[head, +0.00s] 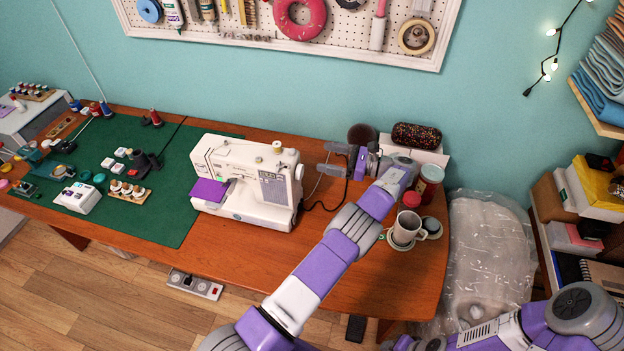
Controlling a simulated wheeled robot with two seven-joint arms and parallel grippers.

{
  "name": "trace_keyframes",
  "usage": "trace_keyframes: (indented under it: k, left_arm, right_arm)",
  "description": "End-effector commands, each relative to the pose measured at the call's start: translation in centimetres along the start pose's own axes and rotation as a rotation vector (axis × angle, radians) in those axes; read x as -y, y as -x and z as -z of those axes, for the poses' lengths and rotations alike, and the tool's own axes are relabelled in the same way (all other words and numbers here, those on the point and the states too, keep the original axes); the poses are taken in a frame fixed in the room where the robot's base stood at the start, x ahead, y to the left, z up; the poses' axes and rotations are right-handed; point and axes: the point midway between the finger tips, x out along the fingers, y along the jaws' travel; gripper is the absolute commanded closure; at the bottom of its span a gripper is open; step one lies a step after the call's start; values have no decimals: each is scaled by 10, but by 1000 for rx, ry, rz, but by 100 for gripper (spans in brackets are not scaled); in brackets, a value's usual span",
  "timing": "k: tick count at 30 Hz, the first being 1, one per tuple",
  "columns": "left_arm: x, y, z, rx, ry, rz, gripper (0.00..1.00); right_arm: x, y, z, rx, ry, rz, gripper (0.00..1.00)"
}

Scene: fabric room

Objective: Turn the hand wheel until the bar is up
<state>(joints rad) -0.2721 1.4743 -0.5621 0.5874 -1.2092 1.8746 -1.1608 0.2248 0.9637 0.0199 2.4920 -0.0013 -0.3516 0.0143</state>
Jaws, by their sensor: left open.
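The white sewing machine (243,205) stands on the wooden table, upright, right of the green mat. Its hand wheel (299,173) is on the right end of the machine, small in this view. The needle bar is too small to make out at the left end, near a purple cloth (209,190). My left gripper (325,159) is open and empty, to the right of the hand wheel, with its fingers pointing left towards it. A gap seems to show between the fingertips and the wheel. My right gripper is outside the picture.
A cup (405,228) on a saucer and red-lidded jars (430,180) stand at the table's right end, close to my left arm. A dark cable (318,206) lies beside the machine. The green mat (165,205) holds spools and small items. The front of the table is clear.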

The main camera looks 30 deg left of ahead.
Motion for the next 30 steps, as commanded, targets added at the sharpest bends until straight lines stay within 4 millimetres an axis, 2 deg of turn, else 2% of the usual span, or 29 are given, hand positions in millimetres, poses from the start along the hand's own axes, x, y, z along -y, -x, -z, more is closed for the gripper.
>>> trace_keyframes:
  k: [1, 3, 6, 10, 15, 20, 30]
  left_arm:
    - [0, 0, 30, 0, -1, 0, 18]
    - [0, 0, 51, 0, -1, 0, 18]
    - [0, 0, 75, 0, -1, 0, 18]
    - [0, 0, 96, -1, 0, 0, 18]
    - [0, -1, 106, -1, 0, 0, 18]
    - [0, -9, 104, 0, -1, -1, 18]
    - [0, -52, 105, -2, -3, -3, 18]
  right_arm:
    - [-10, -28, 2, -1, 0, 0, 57]
    - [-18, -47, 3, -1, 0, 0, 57]
    - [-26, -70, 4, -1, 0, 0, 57]
    - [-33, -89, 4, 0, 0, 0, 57]
    - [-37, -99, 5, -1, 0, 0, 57]
    - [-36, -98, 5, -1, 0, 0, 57]
    - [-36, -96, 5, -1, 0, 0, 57]
